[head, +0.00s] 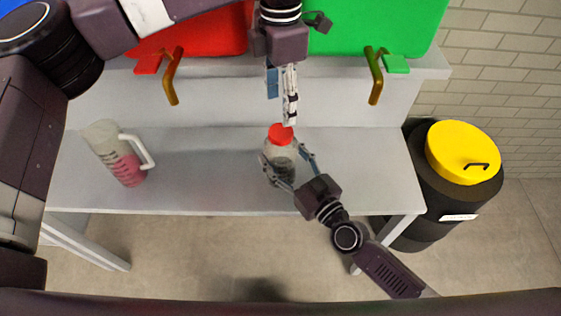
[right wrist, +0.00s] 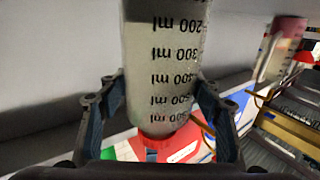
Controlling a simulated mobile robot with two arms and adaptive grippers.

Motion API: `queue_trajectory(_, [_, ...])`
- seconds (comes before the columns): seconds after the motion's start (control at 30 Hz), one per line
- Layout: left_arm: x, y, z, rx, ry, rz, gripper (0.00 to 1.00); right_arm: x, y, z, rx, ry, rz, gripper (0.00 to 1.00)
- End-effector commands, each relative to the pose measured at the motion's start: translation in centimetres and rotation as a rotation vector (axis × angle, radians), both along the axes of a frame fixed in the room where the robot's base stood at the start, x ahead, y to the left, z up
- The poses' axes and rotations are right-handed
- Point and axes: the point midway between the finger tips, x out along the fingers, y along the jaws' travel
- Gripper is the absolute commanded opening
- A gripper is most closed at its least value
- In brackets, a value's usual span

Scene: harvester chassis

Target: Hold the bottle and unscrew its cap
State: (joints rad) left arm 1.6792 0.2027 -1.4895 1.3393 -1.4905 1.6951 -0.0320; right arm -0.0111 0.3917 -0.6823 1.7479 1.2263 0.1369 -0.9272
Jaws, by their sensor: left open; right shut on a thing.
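The bottle (head: 283,165) stands on the grey bench, clear-walled with a red cap (head: 281,133) on top. In the right wrist view the bottle (right wrist: 162,70) appears upside down with ml marks, and its red cap (right wrist: 156,139) is at the bottom. My right gripper (head: 284,153) is shut on the bottle's body, one finger on each side; its fingers also show in the right wrist view (right wrist: 152,97). My left gripper (head: 290,121) points down from above, open, its fingertips right at the cap in the picture. Whether they touch the cap I cannot tell.
A jug (head: 104,140) with pink liquid stands on the bench (head: 210,180) at the left. Red (head: 200,35) and green (head: 375,28) containers with taps sit on the raised shelf behind. A black barrel with a yellow lid (head: 455,150) stands right of the bench.

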Motion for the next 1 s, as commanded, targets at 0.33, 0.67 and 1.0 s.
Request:
queue_trajectory(0.33, [-0.01,-0.01,0.0,0.0,0.0,-0.01,0.54,0.02,-0.01,0.07,0.001,-0.001,-0.001,0.02])
queue_trajectory(0.67, [-0.05,-0.04,0.01,0.0,0.0,-0.357,0.54,0.02,-0.01,0.09,0.001,-0.002,-0.001,0.0])
queue_trajectory(1.0, [-0.12,-0.11,0.0,-0.001,0.001,-0.921,0.54,0.03,-0.01,0.09,0.001,-0.002,-0.001,0.0])
